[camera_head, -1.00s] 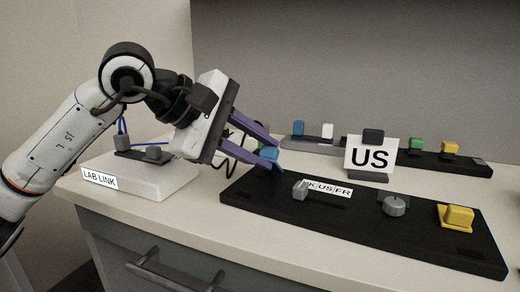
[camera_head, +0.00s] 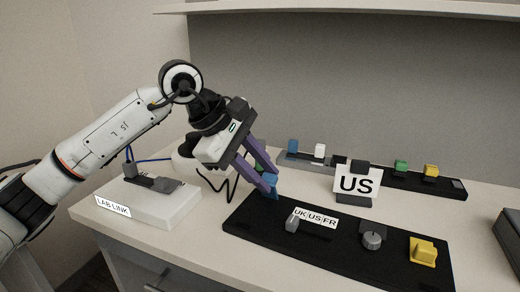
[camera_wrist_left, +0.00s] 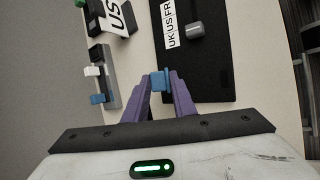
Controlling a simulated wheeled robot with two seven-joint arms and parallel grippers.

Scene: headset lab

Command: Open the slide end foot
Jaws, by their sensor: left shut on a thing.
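The black panel (camera_head: 330,250) lies on the counter, with a blue block (camera_head: 270,184) at its far left corner. My left gripper (camera_head: 268,182) comes down from the upper left, its purple fingers shut on the blue block. In the left wrist view the blue block (camera_wrist_left: 160,82) sits between the two fingertips (camera_wrist_left: 161,88). A grey slider knob (camera_head: 292,223) stands beside the UK/US/FR label (camera_head: 314,217). Which part is the slide end foot cannot be told for sure. My right gripper is not in view.
A grey round knob (camera_head: 373,240) and a yellow block (camera_head: 423,252) are on the panel. A US sign (camera_head: 356,185) stands behind it. A back rail (camera_head: 384,178) carries coloured blocks. The white LAB LINK box (camera_head: 150,203) is at left; a dark box (camera_head: 510,236) is at right.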

